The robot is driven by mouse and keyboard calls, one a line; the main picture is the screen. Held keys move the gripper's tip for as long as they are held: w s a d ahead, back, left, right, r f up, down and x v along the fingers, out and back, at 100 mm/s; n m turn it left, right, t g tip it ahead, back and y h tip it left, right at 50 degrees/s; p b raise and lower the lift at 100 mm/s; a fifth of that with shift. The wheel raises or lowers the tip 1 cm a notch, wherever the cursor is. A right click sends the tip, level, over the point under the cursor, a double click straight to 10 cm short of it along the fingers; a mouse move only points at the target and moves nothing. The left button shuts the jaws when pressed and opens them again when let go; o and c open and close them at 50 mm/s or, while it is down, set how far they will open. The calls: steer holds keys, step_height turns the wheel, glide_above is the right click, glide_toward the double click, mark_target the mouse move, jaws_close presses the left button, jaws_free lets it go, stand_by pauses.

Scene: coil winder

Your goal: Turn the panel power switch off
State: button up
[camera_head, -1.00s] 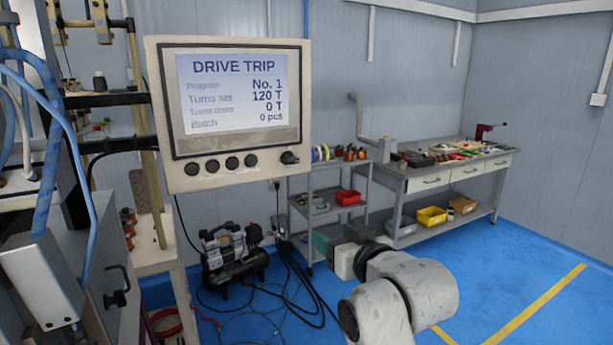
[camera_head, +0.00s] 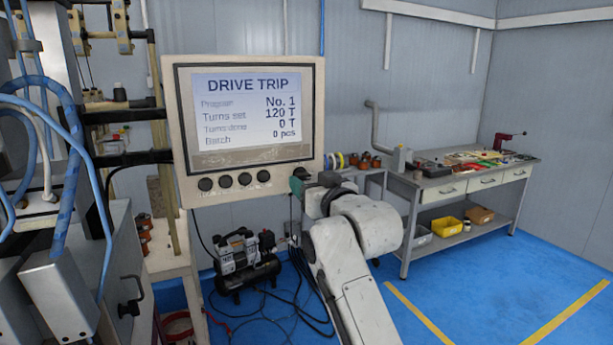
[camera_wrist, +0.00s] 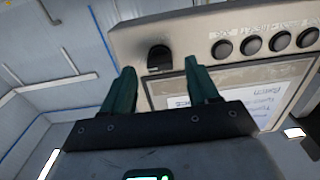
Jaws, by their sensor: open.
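The control panel (camera_head: 319,120) is a cream box with a lit screen (camera_head: 245,112) reading DRIVE TRIP, and a row of round black buttons (camera_head: 225,182) below it. The black power switch (camera_head: 301,173) is a knob at the panel's lower right corner. In the wrist view the panel (camera_wrist: 183,45) appears upside down, with the knob (camera_wrist: 160,57) right of a blank corner. My gripper (camera_wrist: 160,67) has green fingers, spread apart and empty. The knob shows between the fingertips; contact cannot be told. In the head view my gripper (camera_head: 298,187) is at the panel's lower right corner, mostly hidden by my wrist.
A workbench (camera_head: 440,187) with tools stands at the right rear. A compressor (camera_head: 245,262) and loose cables lie on the floor below the panel. Blue hoses (camera_head: 75,165) and machine parts crowd the left. Blue floor at the right is clear.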

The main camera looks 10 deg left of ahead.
mark_target(303, 176)
steer(key=shift+x, duration=1.25)
steer(key=c, duration=1)
steer(key=shift+c, duration=0.2)
